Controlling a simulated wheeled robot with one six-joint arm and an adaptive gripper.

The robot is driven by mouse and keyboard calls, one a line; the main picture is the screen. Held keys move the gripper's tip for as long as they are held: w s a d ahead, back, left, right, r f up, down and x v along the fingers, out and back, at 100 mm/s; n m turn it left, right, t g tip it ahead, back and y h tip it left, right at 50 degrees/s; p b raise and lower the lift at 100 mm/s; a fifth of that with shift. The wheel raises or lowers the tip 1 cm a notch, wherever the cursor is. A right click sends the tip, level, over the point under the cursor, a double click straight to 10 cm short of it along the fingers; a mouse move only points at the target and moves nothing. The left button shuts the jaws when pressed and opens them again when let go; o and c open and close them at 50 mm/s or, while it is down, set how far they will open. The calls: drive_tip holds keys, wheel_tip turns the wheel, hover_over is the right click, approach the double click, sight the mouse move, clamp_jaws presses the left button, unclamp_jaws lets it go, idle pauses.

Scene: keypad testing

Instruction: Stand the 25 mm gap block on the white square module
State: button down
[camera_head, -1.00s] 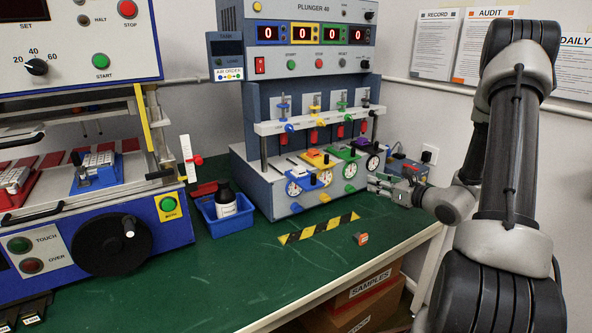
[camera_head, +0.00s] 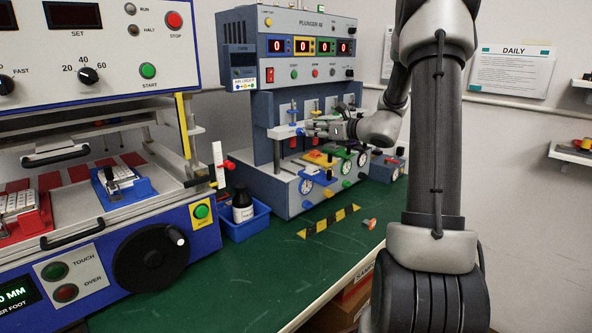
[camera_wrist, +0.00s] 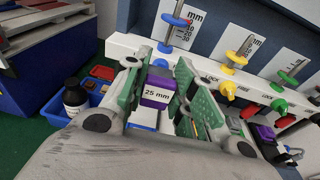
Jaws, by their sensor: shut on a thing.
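My gripper (camera_head: 312,130) is in front of the plunger machine (camera_head: 290,75), near the white crossbar towards its left side. In the wrist view my gripper (camera_wrist: 166,70) is shut on a purple block labelled 25 mm (camera_wrist: 157,90), its fingers on either side of it. The block's label faces the camera, and its underside is hidden. The block is not clear in the head view. I cannot single out the white square module; the gripper and arm cover part of the station row.
A blue bin (camera_head: 246,224) with a dark bottle (camera_head: 242,204) stands left of the machine. An orange-ended piece (camera_head: 369,223) lies on the green bench (camera_head: 270,275) near a striped strip (camera_head: 330,221). Coloured plunger knobs (camera_wrist: 229,92) sit close right of my fingers in the wrist view.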

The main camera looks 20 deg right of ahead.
sight(316, 168)
drive_tip(key=shift+f, duration=0.3)
wheel_tip(316, 168, down, 10)
drive_tip(key=shift+w+d+f, duration=0.1)
drive_tip(key=c, duration=1.2)
unclamp_jaws()
drive_tip(key=shift+f, duration=0.1)
drive_tip(key=shift+o, duration=0.2)
